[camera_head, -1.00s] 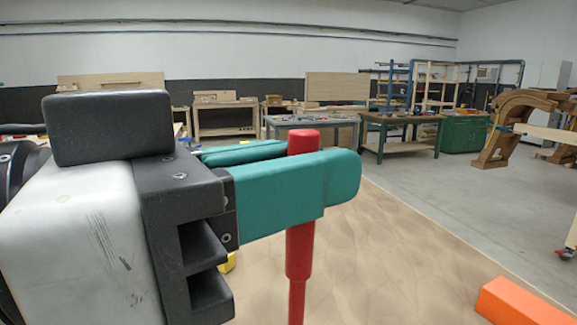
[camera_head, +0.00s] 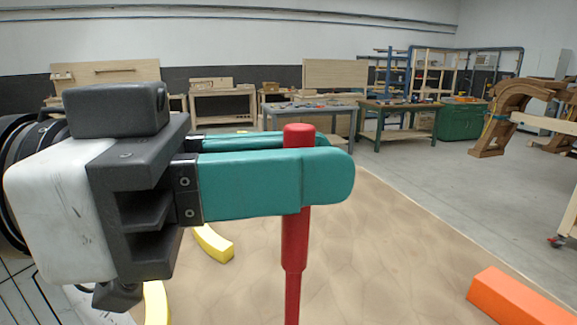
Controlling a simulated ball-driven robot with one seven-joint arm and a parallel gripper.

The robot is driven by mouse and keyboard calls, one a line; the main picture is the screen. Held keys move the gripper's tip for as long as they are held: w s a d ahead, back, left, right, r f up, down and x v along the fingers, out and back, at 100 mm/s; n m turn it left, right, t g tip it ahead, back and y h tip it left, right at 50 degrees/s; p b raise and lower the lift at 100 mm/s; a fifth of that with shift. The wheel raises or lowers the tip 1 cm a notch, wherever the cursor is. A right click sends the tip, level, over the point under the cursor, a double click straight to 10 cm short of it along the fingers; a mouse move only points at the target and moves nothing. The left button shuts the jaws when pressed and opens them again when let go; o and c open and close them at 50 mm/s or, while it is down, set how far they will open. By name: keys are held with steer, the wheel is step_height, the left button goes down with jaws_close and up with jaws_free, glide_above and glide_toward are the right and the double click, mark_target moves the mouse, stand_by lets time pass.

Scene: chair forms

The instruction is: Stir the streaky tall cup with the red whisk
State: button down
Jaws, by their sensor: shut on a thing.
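My gripper (camera_head: 318,172) reaches in from the left with teal fingers. It is shut on the red whisk (camera_head: 295,240), around the upper part of its handle. The whisk hangs upright, with its top poking out above the fingers. Its lower end is cut off by the bottom edge of the picture, so the whisk head is hidden. The streaky tall cup is not visible in this view.
A tan patterned tabletop (camera_head: 390,245) lies below. An orange block (camera_head: 518,300) is at the lower right. A yellow curved piece (camera_head: 214,243) lies left of the whisk, and another yellow piece (camera_head: 157,303) is at the bottom left. Workbenches (camera_head: 225,103) stand far behind.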

step_height(320, 180, up, 15)
steer(key=p, duration=0.9)
stand_by(0.6)
stand_by(0.7)
step_height(320, 180, up, 4)
steer(key=shift+p, duration=1.25)
steer(key=shift+s, duration=0.1)
stand_by(0.5)
